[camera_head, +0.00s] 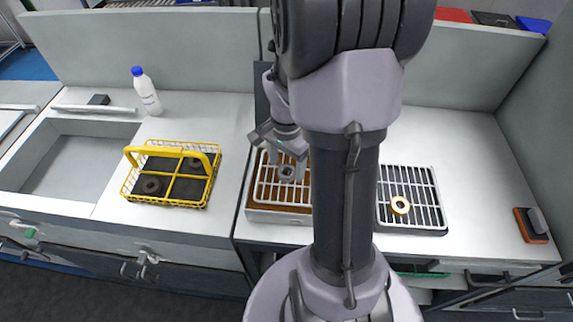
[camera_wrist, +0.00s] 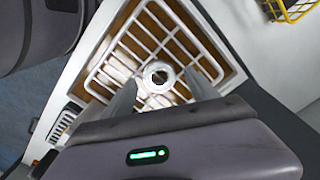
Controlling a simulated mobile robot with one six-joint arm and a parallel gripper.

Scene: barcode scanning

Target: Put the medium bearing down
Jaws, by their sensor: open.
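A silver-grey bearing (camera_head: 286,173) is at the white wire rack (camera_head: 265,192) of the left tray, beside my arm. My gripper (camera_head: 287,167) points down over this rack, with its fingers on either side of the bearing. In the wrist view the bearing (camera_wrist: 149,78) is a pale ring with a dark hole, just ahead of and between my open fingers (camera_wrist: 162,92). It appears to lie on the rack bars (camera_wrist: 128,68), with a brown surface beneath. Whether a finger still touches it, I cannot tell. My arm hides the right part of this tray.
A brass-coloured bearing (camera_head: 400,205) lies on a dark tray with a white rack (camera_head: 425,213) to the right. A yellow wire basket (camera_head: 173,172) on the left holds dark bearings. A white bottle (camera_head: 146,91) and an orange-black block (camera_head: 531,225) stand farther out.

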